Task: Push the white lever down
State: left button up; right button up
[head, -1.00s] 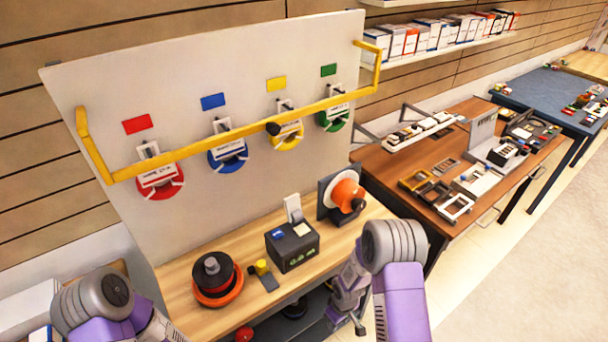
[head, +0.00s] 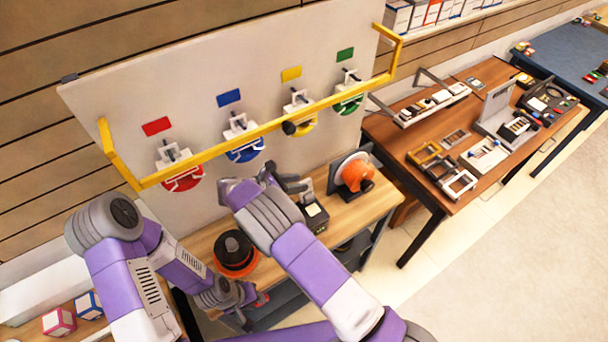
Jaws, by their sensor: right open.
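The dark box (head: 316,222) with a light top stands on the wooden bench in the head view. The white lever that stood up at its back is hidden or not distinguishable now, behind my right gripper. My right gripper (head: 300,187) is open, at the back upper left of the box. Whether it touches the lever cannot be told. My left gripper (head: 260,300) is low at the front edge of the bench, left of and below the box. Its fingers are too small and partly covered to show their state.
A black and orange round device (head: 235,252) sits left of the box. An orange and white disc device (head: 354,175) stands to its right. A yellow rail (head: 270,127) crosses the white panel (head: 190,95) above. Another brown table (head: 395,145) is at the right.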

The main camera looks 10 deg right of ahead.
aim_at(311, 183)
jog(key=shift+n, duration=0.5)
jog(key=shift+f+p+x, duration=0.2)
jog(key=shift+p+x, duration=0.25)
jog(key=shift+x, duration=1)
jog(key=shift+f+p+x, duration=0.25)
jog(key=shift+p+x, duration=0.15)
jog(key=shift+x, duration=1.1)
jog(key=shift+s+a, duration=0.1)
jog(key=shift+a, duration=0.1)
grip_shut()
